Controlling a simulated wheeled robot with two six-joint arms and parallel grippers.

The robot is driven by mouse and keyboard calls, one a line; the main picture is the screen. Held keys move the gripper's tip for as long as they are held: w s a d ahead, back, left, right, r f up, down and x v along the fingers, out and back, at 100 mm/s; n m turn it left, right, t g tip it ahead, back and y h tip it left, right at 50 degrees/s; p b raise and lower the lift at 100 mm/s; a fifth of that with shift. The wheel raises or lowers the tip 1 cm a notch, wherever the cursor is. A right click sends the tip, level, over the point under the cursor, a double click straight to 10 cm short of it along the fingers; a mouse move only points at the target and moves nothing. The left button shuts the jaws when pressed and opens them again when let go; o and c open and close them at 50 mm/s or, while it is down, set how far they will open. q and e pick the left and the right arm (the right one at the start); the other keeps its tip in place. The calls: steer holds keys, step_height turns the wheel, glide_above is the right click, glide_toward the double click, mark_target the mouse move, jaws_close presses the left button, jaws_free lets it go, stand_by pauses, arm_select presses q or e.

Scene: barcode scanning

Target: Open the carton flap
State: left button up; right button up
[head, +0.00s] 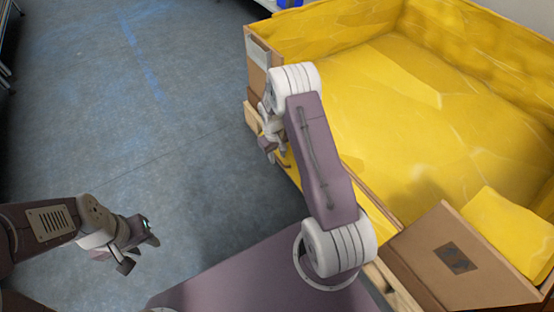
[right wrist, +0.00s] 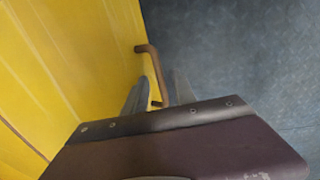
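The large brown carton (head: 256,66) has a yellow lining (head: 400,110) and stands at the right of the head view. A brown bent handle (right wrist: 155,68) stands out from the yellow side in the right wrist view. My right gripper (right wrist: 160,88) is at this handle, with one finger on each side of it and gaps showing, so it looks open. In the head view my right gripper (head: 272,147) is at the carton's near left side, partly hidden by its own arm. My left gripper (head: 138,246) hangs over the floor, away from the carton; its opening is unclear.
A brown cardboard panel (head: 455,260) with a dark printed mark is at the lower right, beside a raised yellow piece (head: 508,228). Wooden edging runs along the carton's near side. The grey floor (head: 150,130) to the left is clear.

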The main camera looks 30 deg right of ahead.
steer(key=shift+r, duration=0.1)
jaws_close()
stand_by(1.3)
